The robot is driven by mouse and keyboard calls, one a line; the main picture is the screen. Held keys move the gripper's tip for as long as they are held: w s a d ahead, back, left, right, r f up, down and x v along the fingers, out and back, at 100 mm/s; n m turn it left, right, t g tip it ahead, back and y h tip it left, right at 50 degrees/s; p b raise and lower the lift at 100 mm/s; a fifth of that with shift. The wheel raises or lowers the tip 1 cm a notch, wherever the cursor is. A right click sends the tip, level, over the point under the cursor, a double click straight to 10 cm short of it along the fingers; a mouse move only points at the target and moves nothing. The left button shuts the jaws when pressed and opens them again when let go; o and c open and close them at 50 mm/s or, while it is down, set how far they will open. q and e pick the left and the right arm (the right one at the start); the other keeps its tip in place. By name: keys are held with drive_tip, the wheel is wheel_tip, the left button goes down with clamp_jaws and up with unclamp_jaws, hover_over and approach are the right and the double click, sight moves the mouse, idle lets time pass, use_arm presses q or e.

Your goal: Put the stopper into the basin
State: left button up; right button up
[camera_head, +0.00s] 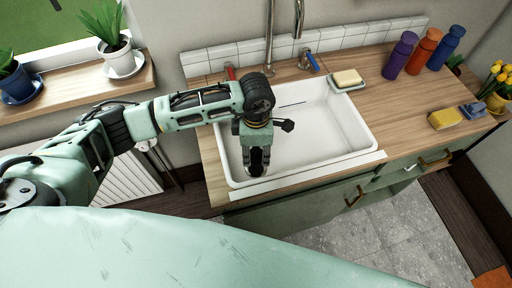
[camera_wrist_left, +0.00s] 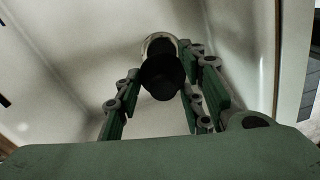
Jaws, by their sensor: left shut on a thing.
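My left gripper (camera_head: 256,163) reaches from the left over the white basin (camera_head: 336,142), at its left part near the front rim. In the left wrist view my left gripper (camera_wrist_left: 160,92) is shut on a dark round stopper (camera_wrist_left: 161,77), held between the fingertips. A pale metallic ring (camera_wrist_left: 158,40) shows just behind the stopper there; I cannot tell whether the stopper touches it. In the head view the stopper is mostly hidden by the fingers. My right gripper is not in view.
A tap (camera_head: 270,40) stands behind the basin, with a red handle (camera_head: 230,73) and a blue handle (camera_head: 313,62). A soap dish with soap (camera_head: 347,78) sits at the back right rim. Bottles (camera_head: 398,56), a yellow sponge (camera_head: 445,119) and flowers (camera_head: 498,78) stand right. The counter between is clear.

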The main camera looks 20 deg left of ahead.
use_arm(q)
drive_tip(key=b, duration=0.3)
hover_over(256, 170)
wheel_tip(256, 170, down, 4)
drive_tip(key=shift+w+f, duration=0.1)
wheel_tip(256, 170, down, 2)
drive_tip(key=shift+f+b, duration=0.2)
drive_tip(key=shift+b, duration=0.75)
drive_tip(key=shift+f, duration=0.1)
drive_tip(key=shift+f+b, duration=0.15)
drive_tip(key=shift+b, duration=0.4)
drive_tip(key=shift+f+b, duration=0.45)
drive_tip(key=shift+b, duration=0.1)
idle(0.3)
drive_tip(key=shift+f, duration=0.1)
idle(0.4)
